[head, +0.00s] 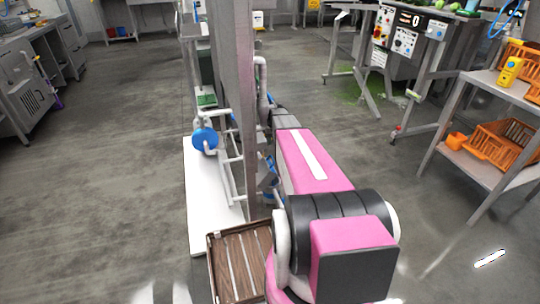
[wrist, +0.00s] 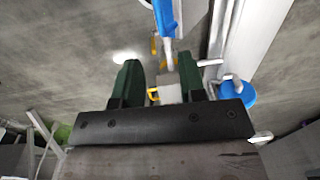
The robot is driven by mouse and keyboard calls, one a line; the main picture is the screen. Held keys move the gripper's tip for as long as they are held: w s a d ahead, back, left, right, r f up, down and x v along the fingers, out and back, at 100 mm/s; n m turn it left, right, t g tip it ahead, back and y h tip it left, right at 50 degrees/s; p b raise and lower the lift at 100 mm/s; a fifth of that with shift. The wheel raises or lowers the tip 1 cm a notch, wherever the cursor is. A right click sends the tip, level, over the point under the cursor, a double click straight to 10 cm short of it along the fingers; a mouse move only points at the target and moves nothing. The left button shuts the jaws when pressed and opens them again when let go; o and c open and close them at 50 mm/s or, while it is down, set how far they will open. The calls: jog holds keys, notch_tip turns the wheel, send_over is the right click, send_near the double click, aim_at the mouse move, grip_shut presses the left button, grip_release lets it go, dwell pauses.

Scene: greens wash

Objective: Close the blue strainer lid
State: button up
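A round blue disc (head: 205,139) sits on the white pipework beside the grey upright post in the head view. A blue disc also shows at the right in the wrist view (wrist: 237,92). A second blue part (wrist: 165,16) on a pale stem is at the top of the wrist view, ahead of the fingers. I cannot tell for sure which blue part is the strainer lid, or how far open it stands. My gripper (wrist: 159,78) has its two dark green fingers apart. A grey block (wrist: 170,88) shows between them; I see no grip on it. The post and my arm mostly hide the gripper in the head view.
The grey post (head: 243,100) stands close left of my pink arm. A white slab (head: 207,205) lies below the pipework, with a brown slatted tray (head: 240,263) at its near end. A shelf with orange crates (head: 503,143) is at the right. The left floor is clear.

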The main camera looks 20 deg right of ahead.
jog(key=f, duration=1)
jog(key=shift+a+f, duration=0.15)
jog(key=shift+a, duration=0.1)
grip_shut()
